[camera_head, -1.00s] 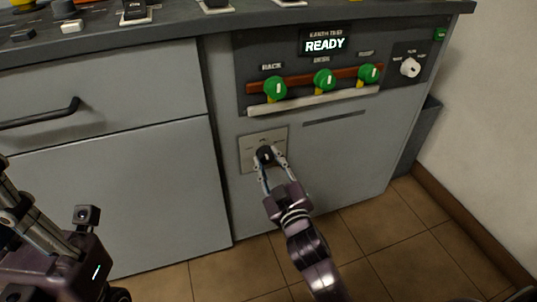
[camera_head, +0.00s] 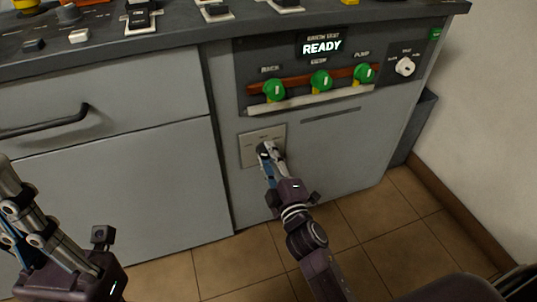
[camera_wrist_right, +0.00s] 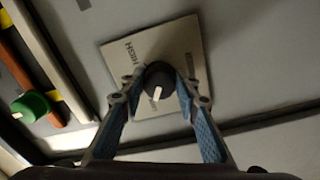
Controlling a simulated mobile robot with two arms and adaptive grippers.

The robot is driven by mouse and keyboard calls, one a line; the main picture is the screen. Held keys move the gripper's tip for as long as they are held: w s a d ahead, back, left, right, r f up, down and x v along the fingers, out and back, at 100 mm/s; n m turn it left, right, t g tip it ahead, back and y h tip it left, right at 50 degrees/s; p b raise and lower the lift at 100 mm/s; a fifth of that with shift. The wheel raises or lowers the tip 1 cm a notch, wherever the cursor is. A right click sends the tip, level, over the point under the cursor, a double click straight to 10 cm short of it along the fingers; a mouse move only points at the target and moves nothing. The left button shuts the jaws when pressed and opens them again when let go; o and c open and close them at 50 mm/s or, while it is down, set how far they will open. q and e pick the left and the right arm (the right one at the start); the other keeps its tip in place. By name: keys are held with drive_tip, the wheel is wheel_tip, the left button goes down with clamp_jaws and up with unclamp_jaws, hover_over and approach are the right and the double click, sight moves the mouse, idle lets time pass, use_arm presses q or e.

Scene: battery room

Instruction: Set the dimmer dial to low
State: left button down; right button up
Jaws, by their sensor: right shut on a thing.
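The dimmer dial (camera_wrist_right: 160,80) is a round black knob with a white pointer mark on a pale square plate (camera_head: 251,150) low on the cabinet front. My right gripper (camera_head: 266,151) is shut on the dial, one finger on each side in the right wrist view (camera_wrist_right: 158,88). There the pointer mark faces the lower side of the picture, away from the word HIGH at the plate's upper left. The other labels are partly hidden or too blurred to read. My left gripper (camera_head: 18,215) shows at the left edge, away from the plate; its fingertips are not clear.
Above the plate is a panel with a READY display (camera_head: 322,47), several green knobs (camera_head: 274,91) and a white rotary knob (camera_head: 405,66). A pale rail (camera_head: 311,98) runs under the green knobs. A drawer handle (camera_head: 45,124) juts out at left. The tiled floor in front looks clear.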

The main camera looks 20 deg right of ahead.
idle(0.4)
drive_tip(key=o, duration=1.2)
drive_tip(key=shift+c, duration=0.2)
drive_tip(key=shift+s, duration=0.1)
drive_tip(key=s, duration=0.7)
drive_tip(key=shift+s, duration=0.15)
drive_tip(key=shift+f, duration=0.1)
